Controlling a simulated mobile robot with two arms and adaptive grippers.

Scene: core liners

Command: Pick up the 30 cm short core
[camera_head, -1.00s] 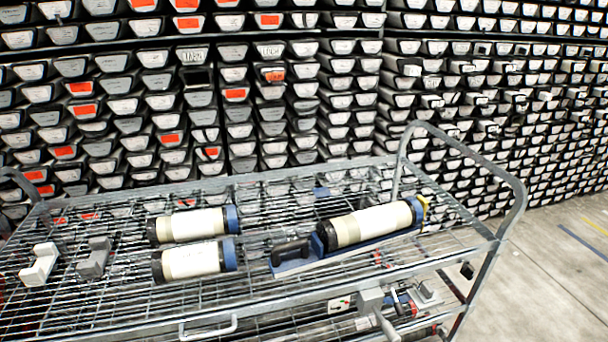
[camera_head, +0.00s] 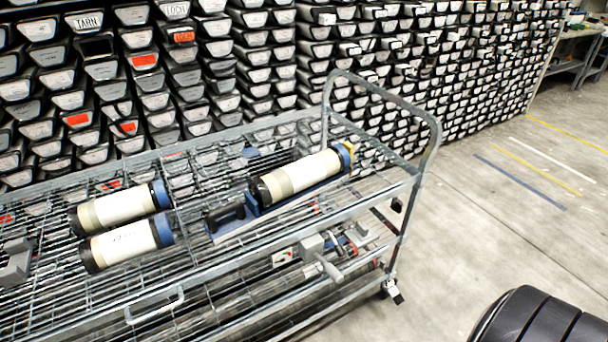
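Three short cores with cream middles, black left ends and blue right ends lie on the top wire shelf of a cart in the head view. The rear-left core (camera_head: 122,207) and front-left core (camera_head: 125,243) lie side by side. The third core (camera_head: 302,174) lies further right in a blue cradle (camera_head: 232,229) with a black handle at its left end. A yellow part shows at this core's right end. I cannot read any lengths, so I cannot tell which core is 30 cm. Neither of my grippers is in view.
The metal cart (camera_head: 372,202) has a raised tube handle (camera_head: 433,135) at its right end. A grey block (camera_head: 15,262) lies at the shelf's left. Tools lie on the lower shelf. Racks of core trays (camera_head: 250,75) stand behind. Open floor (camera_head: 480,225) lies right.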

